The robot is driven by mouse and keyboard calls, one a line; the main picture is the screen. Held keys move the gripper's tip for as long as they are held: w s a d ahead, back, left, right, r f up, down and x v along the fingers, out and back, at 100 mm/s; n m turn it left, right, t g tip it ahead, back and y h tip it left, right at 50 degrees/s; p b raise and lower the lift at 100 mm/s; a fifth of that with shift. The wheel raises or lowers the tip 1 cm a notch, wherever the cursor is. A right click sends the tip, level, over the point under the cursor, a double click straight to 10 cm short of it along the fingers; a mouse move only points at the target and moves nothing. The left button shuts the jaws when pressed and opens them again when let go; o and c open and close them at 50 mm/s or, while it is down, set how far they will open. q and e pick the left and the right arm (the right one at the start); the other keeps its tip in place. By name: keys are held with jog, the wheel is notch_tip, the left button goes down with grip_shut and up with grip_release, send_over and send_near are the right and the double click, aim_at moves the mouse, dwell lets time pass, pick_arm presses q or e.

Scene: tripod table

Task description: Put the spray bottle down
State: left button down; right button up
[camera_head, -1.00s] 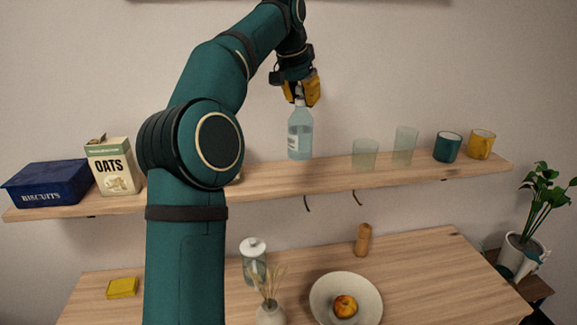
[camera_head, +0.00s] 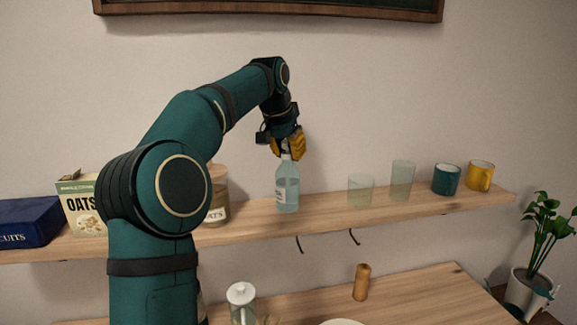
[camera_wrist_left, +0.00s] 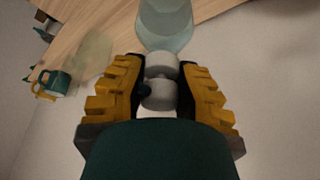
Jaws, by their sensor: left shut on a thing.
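The spray bottle (camera_head: 287,190) is clear pale blue with a white label and a white top. My left gripper (camera_head: 288,147) has yellow fingers and is shut on the bottle's top from above. The bottle hangs upright over the wooden wall shelf (camera_head: 330,212), its base at or just above the shelf surface; I cannot tell whether it touches. In the left wrist view the fingers (camera_wrist_left: 160,68) flank the white top, and the clear bottle body (camera_wrist_left: 166,22) shows beyond them. My right gripper is not in view.
Right of the bottle stand two clear glasses (camera_head: 361,190) (camera_head: 402,181), a teal mug (camera_head: 446,180) and a yellow mug (camera_head: 480,176). Left are a jar (camera_head: 217,205), partly behind my arm, an oats box (camera_head: 80,208) and a blue biscuit tin (camera_head: 25,222). Bare shelf lies beside the bottle.

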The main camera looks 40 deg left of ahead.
pick_arm(q)
notch_tip(320, 180, down, 2)
jog(key=shift+f, duration=0.1)
jog(key=c, duration=0.9)
grip_release()
jog(key=shift+f, duration=0.15)
jog(key=shift+o, duration=0.2)
jog(key=shift+r, duration=0.2)
jog(key=p+v, duration=0.2)
jog(key=v, duration=1)
